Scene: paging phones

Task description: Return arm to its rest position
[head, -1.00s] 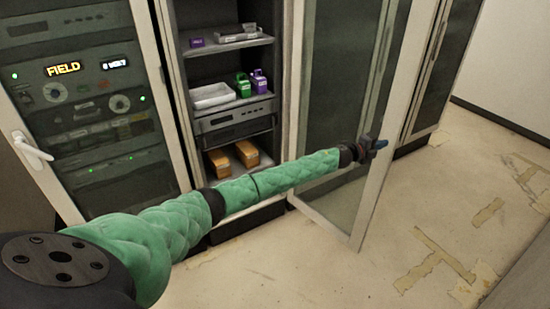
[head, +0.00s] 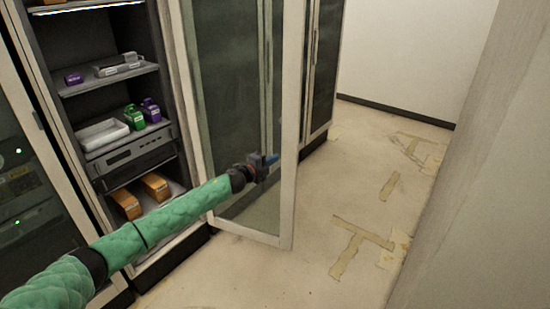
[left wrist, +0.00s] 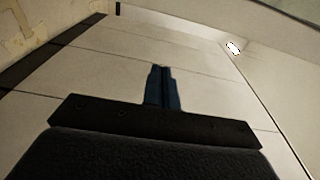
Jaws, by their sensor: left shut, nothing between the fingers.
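My left arm (head: 170,215), in a green quilted sleeve, reaches in from the lower left in the head view. My left gripper (head: 270,160) is at its end, in front of the open glass cabinet door in the picture. Its blue fingers are shut with nothing between them. In the left wrist view the shut fingers (left wrist: 162,88) point toward a pale panelled surface, with nothing held. My right gripper is not in view.
The glass door (head: 285,190) stands open beside the cabinet. Its shelves hold a white tray (head: 102,134), green (head: 134,117) and purple (head: 151,110) items and orange boxes (head: 155,186). Open floor (head: 320,235) lies to the right, with a pale wall (head: 475,200) at the right edge.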

